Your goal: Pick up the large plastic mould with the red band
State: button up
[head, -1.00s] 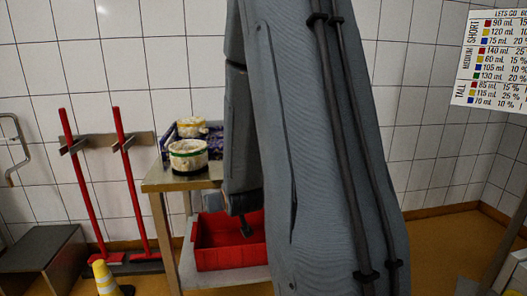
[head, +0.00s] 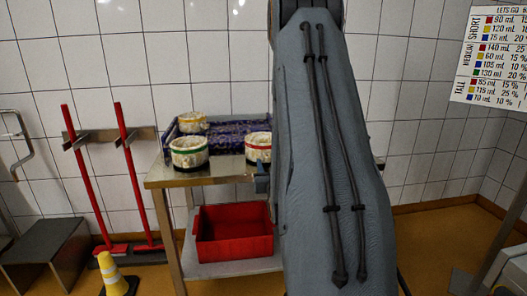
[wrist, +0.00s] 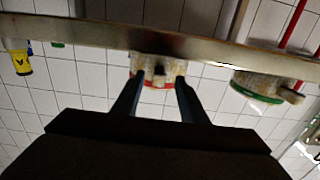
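The mould with the red band (head: 258,142) is whitish and stands upright near the front of the steel table, partly hidden by my arm in the head view. In the wrist view, which looks turned over, this mould (wrist: 158,68) shows just beyond and between my fingertips. My gripper (wrist: 160,82) is open, its two fingers apart with nothing visibly held. I cannot tell whether the fingers touch the mould. A green-banded mould (head: 188,152) stands to its left and also shows in the wrist view (wrist: 258,84). A yellow-banded mould (head: 192,122) stands behind.
The steel table (head: 165,177) has its front edge close to my gripper. A dark blue-purple tray (head: 225,132) lies at the back of the table. A red bin (head: 233,238) sits on the lower shelf. A yellow cone (head: 115,278) and red-handled tools (head: 137,175) are at left.

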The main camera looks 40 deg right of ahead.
aim_at(268, 160)
jog(key=x, duration=0.4)
jog(key=shift+d+r+p, duration=0.1)
jog(key=shift+p, duration=0.2)
jog(key=shift+c, duration=0.4)
grip_shut()
